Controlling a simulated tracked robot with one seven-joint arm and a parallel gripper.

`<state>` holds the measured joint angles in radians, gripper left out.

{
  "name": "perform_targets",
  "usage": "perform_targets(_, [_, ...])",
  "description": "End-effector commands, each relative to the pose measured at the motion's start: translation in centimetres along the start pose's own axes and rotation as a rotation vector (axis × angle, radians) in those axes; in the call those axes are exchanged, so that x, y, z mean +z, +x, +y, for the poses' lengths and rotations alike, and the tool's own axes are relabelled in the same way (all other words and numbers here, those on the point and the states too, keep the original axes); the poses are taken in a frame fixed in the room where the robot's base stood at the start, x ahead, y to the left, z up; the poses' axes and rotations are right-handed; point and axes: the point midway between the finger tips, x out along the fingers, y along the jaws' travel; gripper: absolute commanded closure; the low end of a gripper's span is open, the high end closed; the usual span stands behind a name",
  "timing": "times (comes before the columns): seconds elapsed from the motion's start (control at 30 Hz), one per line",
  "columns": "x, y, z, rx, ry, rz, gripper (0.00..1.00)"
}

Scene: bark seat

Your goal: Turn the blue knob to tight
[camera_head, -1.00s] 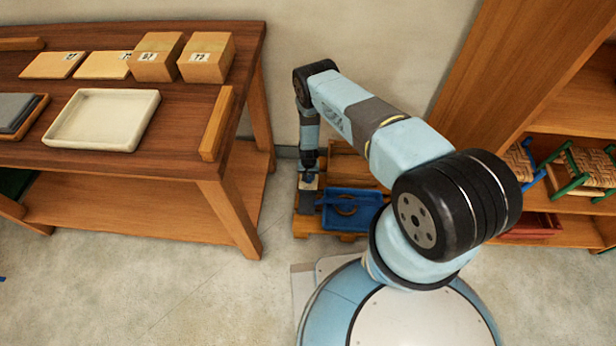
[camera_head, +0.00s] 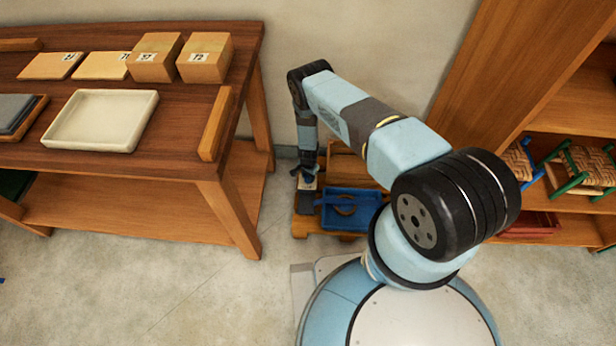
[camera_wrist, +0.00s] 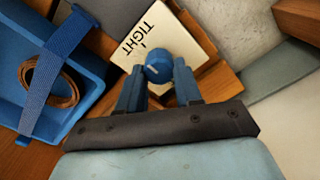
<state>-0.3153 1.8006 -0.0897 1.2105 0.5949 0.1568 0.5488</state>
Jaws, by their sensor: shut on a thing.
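The blue knob (camera_wrist: 158,66) shows in the wrist view between the two blue fingers of my gripper (camera_wrist: 158,85), which is shut on it. A pale line runs across the knob's top. Just beyond the knob is a cream card (camera_wrist: 152,35) with the word TIGHT and a short dark mark. The line's exact alignment with that mark is hard to tell. In the head view my gripper (camera_head: 307,174) reaches down at a pale plate on a small wooden bench; the knob is mostly hidden there.
A blue tray (camera_head: 350,221) with a coiled brown strap (camera_wrist: 52,88) stands beside the knob. A wooden table (camera_head: 130,167) with a white tray (camera_head: 101,120) and numbered blocks is to the left. Shelves with woven stools (camera_head: 585,166) are to the right. Open floor lies at front left.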

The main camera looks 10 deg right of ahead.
Motion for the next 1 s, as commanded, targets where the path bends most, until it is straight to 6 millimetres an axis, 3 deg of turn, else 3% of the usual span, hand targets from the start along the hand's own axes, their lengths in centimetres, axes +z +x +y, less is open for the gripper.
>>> perform_targets(0.5, [-0.21, -0.13, -0.26, -0.005, 0.020, 0.004, 0.96])
perform_targets(0.53, [-0.21, -0.13, -0.26, -0.005, 0.020, 0.004, 0.64])
perform_targets(0.8, [-0.10, -0.06, -0.11, -0.002, 0.019, 0.002, 0.40])
perform_targets(1.0, [-0.06, -0.05, -0.06, -0.001, 0.019, 0.001, 0.40])
